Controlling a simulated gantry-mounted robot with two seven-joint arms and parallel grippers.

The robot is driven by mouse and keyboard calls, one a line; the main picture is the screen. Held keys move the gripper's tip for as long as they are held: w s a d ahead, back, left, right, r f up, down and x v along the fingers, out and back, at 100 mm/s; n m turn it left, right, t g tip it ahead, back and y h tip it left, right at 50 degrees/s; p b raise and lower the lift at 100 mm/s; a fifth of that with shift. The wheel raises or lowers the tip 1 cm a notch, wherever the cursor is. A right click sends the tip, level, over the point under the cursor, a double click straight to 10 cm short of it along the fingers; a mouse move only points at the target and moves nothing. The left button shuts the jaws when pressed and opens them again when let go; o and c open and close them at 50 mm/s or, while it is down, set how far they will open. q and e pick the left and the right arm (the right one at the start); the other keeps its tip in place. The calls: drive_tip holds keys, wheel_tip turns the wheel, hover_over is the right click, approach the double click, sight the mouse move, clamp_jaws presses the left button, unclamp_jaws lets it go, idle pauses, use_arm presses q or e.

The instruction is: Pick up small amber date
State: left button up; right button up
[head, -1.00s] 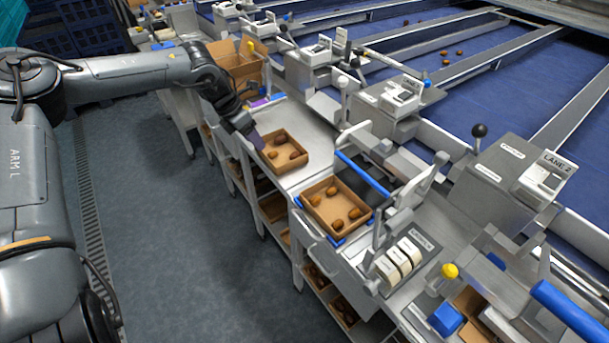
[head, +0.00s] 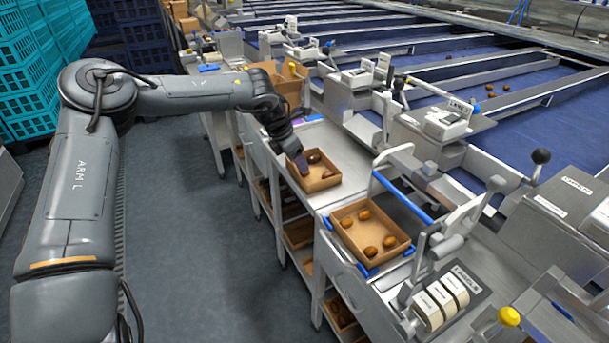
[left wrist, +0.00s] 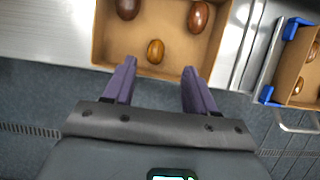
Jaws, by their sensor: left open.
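The small amber date (left wrist: 155,51) lies in a cardboard tray (left wrist: 150,72), near the wall closest to my left gripper, in the left wrist view. My left gripper (left wrist: 160,72) is open and empty, its two dark fingers apart with the date just ahead between their tips. Two larger, darker dates (left wrist: 128,8) (left wrist: 198,16) lie farther in the same tray. In the head view my left gripper (head: 300,166) is at the left edge of this tray (head: 322,185) and seems to hide the amber date. My right gripper is not in view.
A second tray (head: 372,258) with several brown dates sits in blue corner holders nearer the front. A blue-handled lever frame (head: 402,198) stands beside it. Weighing units and blue lanes (head: 470,75) lie to the right; the floor aisle (head: 190,250) is clear.

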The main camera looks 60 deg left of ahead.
use_arm(q)
drive_tip(key=x, duration=0.1)
drive_tip(key=b+x, duration=0.1)
drive_tip(key=x, duration=0.1)
drive_tip(key=shift+a+f+b, duration=0.25)
drive_tip(key=shift+a+b, duration=0.05)
drive_tip(key=shift+a, duration=0.05)
drive_tip(key=shift+w+f, duration=0.4)
drive_tip(key=shift+f, duration=0.15)
drive_tip(key=c, duration=0.8)
